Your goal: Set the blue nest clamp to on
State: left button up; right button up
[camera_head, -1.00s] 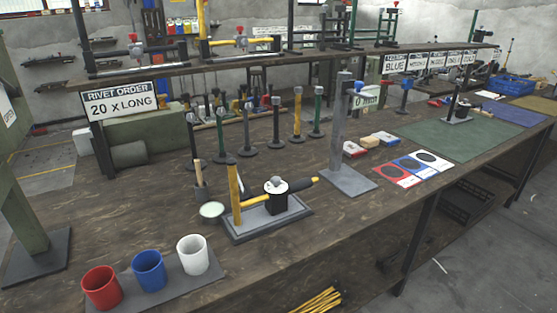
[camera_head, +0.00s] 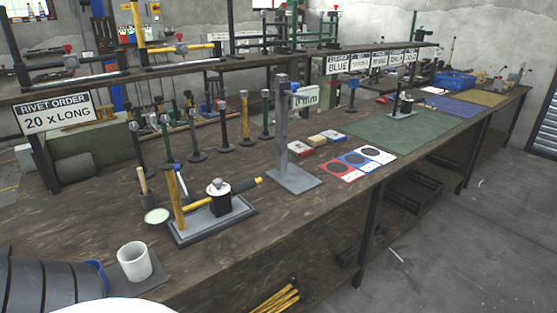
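I cannot tell for sure which part is the blue nest clamp. A small blue-tipped lever (camera_head: 177,170) stands tilted on the yellow-armed press (camera_head: 222,206), which sits on a grey base plate with a black block and a white disc. A grey upright column (camera_head: 283,135) behind it, to the right, carries a small blue knob (camera_head: 294,87). A short post with a blue head (camera_head: 352,82) stands farther back. Neither of my grippers shows. Part of my arm covers the bottom left corner.
A white cup (camera_head: 134,262) stands at the front left; only a blue rim shows beside it. Red, blue and white cards (camera_head: 358,163) and a green mat (camera_head: 400,128) lie to the right. Several upright posts stand behind the press. A rivet order sign (camera_head: 56,112) is at left.

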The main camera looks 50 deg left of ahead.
aim_at(189, 193)
jog(key=z, duration=0.7)
jog(key=k, duration=2.8)
jog(key=u, duration=1.55)
jog(key=k, duration=0.25)
jog(key=z, duration=1.55)
jog(key=i, duration=1.9)
jog(key=u, duration=0.95)
jog(key=i, duration=0.95)
jog(key=u, duration=0.95)
